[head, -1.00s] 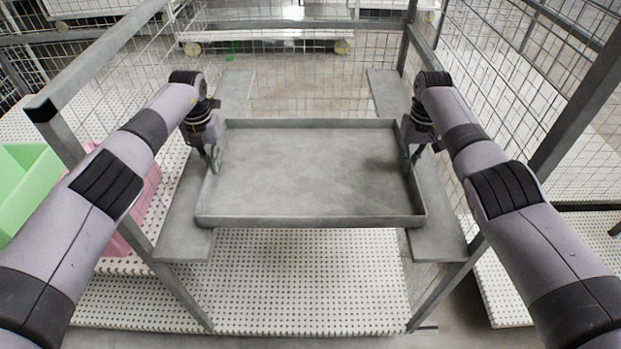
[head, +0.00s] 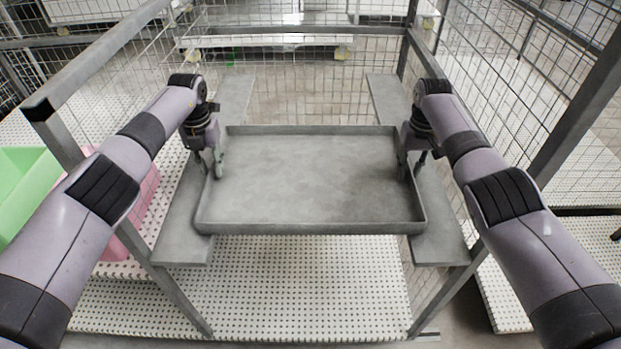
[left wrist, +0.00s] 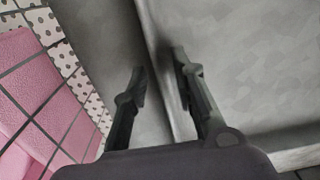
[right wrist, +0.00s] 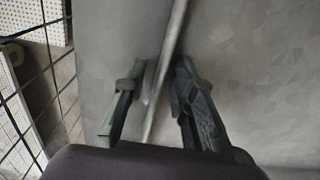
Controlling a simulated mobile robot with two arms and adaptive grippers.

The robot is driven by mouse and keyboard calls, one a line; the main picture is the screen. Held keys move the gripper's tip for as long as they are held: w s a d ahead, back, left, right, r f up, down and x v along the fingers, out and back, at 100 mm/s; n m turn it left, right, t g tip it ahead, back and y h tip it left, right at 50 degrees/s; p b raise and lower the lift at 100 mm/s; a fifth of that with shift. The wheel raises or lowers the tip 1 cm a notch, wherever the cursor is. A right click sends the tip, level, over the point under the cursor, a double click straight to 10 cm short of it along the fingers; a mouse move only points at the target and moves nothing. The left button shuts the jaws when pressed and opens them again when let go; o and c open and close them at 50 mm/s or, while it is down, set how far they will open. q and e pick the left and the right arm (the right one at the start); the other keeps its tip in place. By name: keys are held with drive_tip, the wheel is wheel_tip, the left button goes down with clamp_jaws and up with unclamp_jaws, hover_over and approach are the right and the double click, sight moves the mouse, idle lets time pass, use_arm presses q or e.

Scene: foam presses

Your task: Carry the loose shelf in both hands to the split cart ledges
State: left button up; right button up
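The loose shelf (head: 310,180), a grey rimmed metal tray, lies level across the left cart ledge (head: 184,232) and the right cart ledge (head: 440,232). It bridges the gap between them. My left gripper (head: 210,172) is at the shelf's left rim, its fingers apart on either side of the wall. The left wrist view shows the fingers (left wrist: 158,75) with a gap around the rim (left wrist: 160,60). My right gripper (head: 411,170) straddles the right rim with fingers apart. In the right wrist view its fingers (right wrist: 162,75) stand close beside the rim (right wrist: 176,35).
Wire mesh panels and grey posts enclose both sides, close to my arms. A white perforated deck (head: 300,285) lies below the ledges. A pink bin (head: 142,215) and a green bin (head: 25,185) stand at the left.

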drive_tip(key=shift+r, duration=0.1)
use_arm(q)
wheel_tip(320, 180, up, 11)
use_arm(e)
wheel_tip(320, 180, up, 12)
idle(0.5)
